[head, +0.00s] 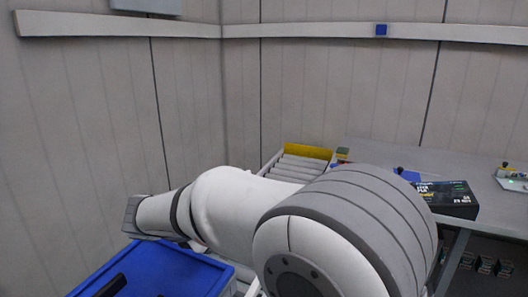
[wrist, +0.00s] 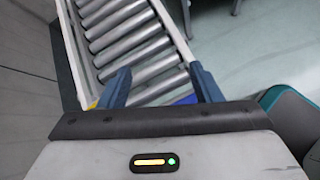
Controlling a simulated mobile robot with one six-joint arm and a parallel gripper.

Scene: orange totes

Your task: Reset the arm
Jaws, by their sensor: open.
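My gripper (wrist: 160,80) shows in the wrist view with its two blue-grey fingers spread apart. Nothing is between them. They point over a roller conveyor (wrist: 122,28) with metal rollers and white side rails. In the head view my white arm reaches across the middle toward the left, its wrist bent low on the left. My gripper cannot be made out for certain there. No orange tote is in view.
A blue surface (head: 175,272) lies below my arm at lower left. The roller conveyor (head: 292,170) with a yellow end stands behind my arm. A grey table (head: 400,155) at right carries a black box (head: 447,200). Panelled walls close off the left and back.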

